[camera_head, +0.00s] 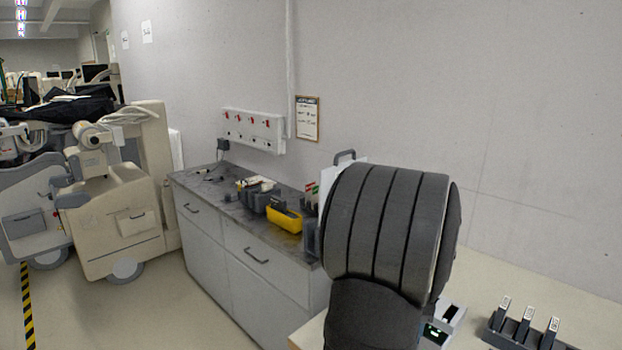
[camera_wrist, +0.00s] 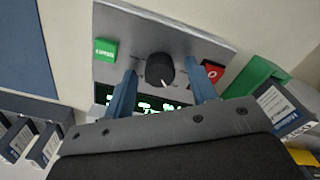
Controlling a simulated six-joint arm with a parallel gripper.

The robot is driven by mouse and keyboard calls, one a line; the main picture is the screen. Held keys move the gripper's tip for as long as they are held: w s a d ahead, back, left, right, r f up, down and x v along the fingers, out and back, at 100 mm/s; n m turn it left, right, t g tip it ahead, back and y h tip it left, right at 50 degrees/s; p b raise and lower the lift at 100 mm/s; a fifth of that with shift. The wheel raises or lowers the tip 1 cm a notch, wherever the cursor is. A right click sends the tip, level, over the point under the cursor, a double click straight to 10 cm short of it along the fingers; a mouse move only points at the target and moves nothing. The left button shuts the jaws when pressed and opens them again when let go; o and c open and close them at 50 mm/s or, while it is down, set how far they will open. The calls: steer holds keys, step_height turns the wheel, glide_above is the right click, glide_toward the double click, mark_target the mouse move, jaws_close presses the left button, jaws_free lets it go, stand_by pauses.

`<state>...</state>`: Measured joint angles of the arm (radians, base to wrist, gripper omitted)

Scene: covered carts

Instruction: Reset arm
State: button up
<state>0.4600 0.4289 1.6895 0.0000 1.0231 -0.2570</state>
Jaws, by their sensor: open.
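My gripper (camera_wrist: 160,68) shows in the wrist view with its two blue-grey fingers apart and nothing held. The fingers point at a grey control panel (camera_wrist: 160,22), one on each side of its black knob (camera_wrist: 160,70). I cannot tell whether they touch it. The panel has a green button (camera_wrist: 105,49), a red button (camera_wrist: 208,73) and a lit green display partly hidden by my gripper. In the head view, my dark grey arm hides the gripper and most of the device (camera_head: 445,322) on the table.
In the wrist view, boxed items in holders (camera_wrist: 42,145) stand at left, with a green holder (camera_wrist: 255,77) at right. In the head view, a rack (camera_head: 520,330) is at right, a yellow bin (camera_head: 285,218) on the grey cabinet (camera_head: 240,262), and beige carts (camera_head: 118,220) at left.

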steer(key=m, duration=1.2)
stand_by(0.4)
stand_by(1.2)
steer(key=shift+o, duration=0.7)
steer(key=o, duration=0.9)
steer(key=shift+n, duration=0.9)
steer(key=r, duration=0.2)
steer(key=d+r, duration=0.1)
steer(key=r, duration=0.1)
steer(key=d+r, duration=0.1)
steer(key=r, duration=0.1)
steer(key=shift+s+d+r, duration=0.2)
steer(key=shift+s+r, duration=0.1)
steer(key=shift+s, duration=0.1)
steer(key=s+d+r+n, duration=0.2)
steer(key=s+r+n, duration=0.15)
steer(key=r, duration=0.75)
step_height(320, 180, down, 10)
steer(key=shift+f, duration=0.1)
